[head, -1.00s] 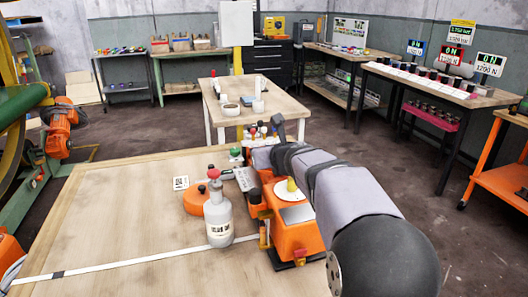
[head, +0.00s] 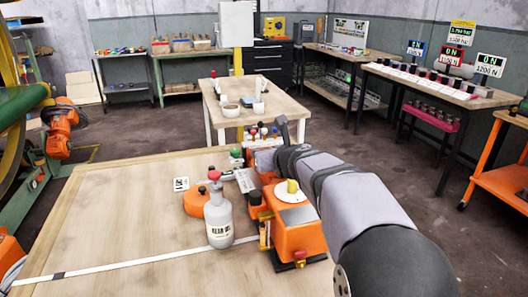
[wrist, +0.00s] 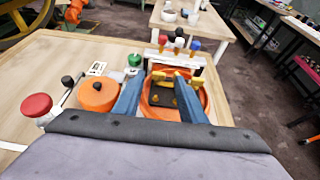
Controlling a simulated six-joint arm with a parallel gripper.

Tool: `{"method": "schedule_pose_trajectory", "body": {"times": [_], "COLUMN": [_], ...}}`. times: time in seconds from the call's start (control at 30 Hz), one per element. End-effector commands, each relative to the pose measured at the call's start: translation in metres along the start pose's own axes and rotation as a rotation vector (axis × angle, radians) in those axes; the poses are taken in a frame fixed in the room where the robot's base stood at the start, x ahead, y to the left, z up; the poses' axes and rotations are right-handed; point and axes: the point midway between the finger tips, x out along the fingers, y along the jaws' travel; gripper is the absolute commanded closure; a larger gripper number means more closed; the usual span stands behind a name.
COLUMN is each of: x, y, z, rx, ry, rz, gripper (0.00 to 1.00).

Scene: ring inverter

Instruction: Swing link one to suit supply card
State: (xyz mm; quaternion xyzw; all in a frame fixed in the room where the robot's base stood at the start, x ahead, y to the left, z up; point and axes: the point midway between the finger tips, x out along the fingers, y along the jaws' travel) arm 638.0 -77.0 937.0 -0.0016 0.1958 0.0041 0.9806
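In the wrist view my gripper (wrist: 160,100) has its two blue fingers apart, with nothing seen gripped. Between and beyond the fingers is an orange round-edged unit (wrist: 152,97) with a dark plate and yellow link pieces (wrist: 183,80) on top. I cannot tell which piece is link one. A white rack with several coloured knobs (wrist: 178,58) stands just behind it. In the head view my forearm hides the gripper and most of this unit. A small white printed card (head: 181,184) lies left on the table; it shows in the wrist view (wrist: 97,68). I cannot read it.
The wooden table (head: 110,220) is clear at left.

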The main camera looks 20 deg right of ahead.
Motion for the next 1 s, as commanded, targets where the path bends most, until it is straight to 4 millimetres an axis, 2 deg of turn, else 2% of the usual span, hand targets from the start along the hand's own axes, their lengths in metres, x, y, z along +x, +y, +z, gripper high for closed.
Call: {"method": "schedule_pose_trajectory", "body": {"times": [0.3,0.5,1.0], "x": [-0.041,-0.057,-0.062], "y": [0.002,0.003,0.004], "z": [0.004,0.003,0.002], "rx": [-0.003,-0.004,-0.004], "ry": [-0.004,-0.004,-0.004], "rz": [0.004,0.007,0.008], "gripper": [0.62,0.62,0.62]}}
